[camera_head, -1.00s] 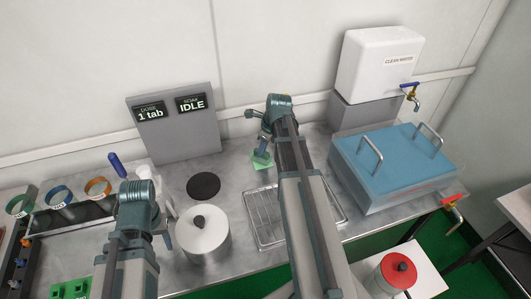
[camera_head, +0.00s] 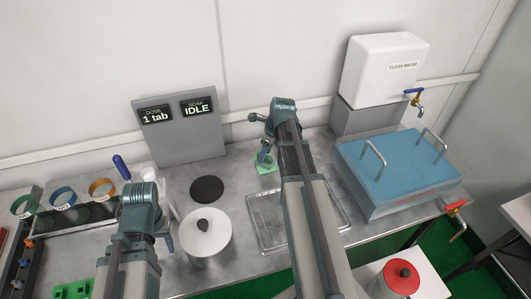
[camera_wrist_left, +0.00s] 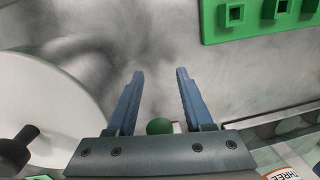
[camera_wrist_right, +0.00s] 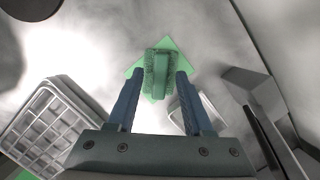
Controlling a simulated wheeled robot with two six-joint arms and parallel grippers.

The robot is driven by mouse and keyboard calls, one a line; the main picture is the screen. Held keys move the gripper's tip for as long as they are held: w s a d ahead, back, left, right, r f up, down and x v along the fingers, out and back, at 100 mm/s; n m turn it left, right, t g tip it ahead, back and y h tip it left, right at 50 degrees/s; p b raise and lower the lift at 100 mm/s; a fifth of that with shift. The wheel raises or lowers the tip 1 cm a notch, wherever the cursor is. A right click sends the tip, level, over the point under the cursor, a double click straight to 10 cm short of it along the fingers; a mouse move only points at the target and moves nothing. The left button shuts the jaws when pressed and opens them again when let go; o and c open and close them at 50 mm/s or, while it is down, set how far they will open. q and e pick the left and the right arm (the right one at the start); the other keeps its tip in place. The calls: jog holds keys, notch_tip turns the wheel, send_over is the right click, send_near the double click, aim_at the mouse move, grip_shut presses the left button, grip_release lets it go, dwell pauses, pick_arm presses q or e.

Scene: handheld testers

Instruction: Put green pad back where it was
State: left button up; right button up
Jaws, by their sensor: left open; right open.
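The green pad (camera_wrist_right: 158,65) stands on edge on a lighter green square (camera_wrist_right: 137,70) on the metal counter. In the head view the green square (camera_head: 267,168) lies just behind the wire rack, and the pad is mostly hidden by my right gripper. My right gripper (camera_wrist_right: 158,76) is open, its fingertips on either side of the near part of the pad; I cannot tell whether they touch it. My left gripper (camera_wrist_left: 160,74) is open and empty over the counter, beside the white round pot (camera_head: 205,233).
A wire rack (camera_head: 263,222) lies in front of the green square. A black disc (camera_head: 207,189) is to its left. A grey display panel (camera_head: 180,130) reads "1 tab" and "IDLE". A blue-lidded basin (camera_head: 400,165) and water tank (camera_head: 385,72) stand right. A green holder (camera_wrist_left: 265,20) is near my left gripper.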

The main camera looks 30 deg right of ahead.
aim_at(272, 164)
jog(key=p+v, duration=1.1)
jog(key=v, duration=0.1)
jog(key=s+a+n+g+h, duration=0.1)
jog(key=s+a+n, duration=0.3)
jog(key=a+n, duration=0.6)
jog(key=s+a+n+g+h, duration=0.1)
jog(key=s+a+n, duration=0.3)
jog(key=a+n, duration=0.7)
jog(key=s+a+n, duration=0.5)
jog(key=a+n, duration=0.5)
jog(key=n, duration=0.1)
jog(key=shift+a+f+g+h, duration=0.35)
jog(key=shift+a+g+h, duration=0.05)
jog(key=shift+s+a+n, duration=0.25)
jog(key=shift+a+n, duration=0.05)
jog(key=shift+n, duration=0.5)
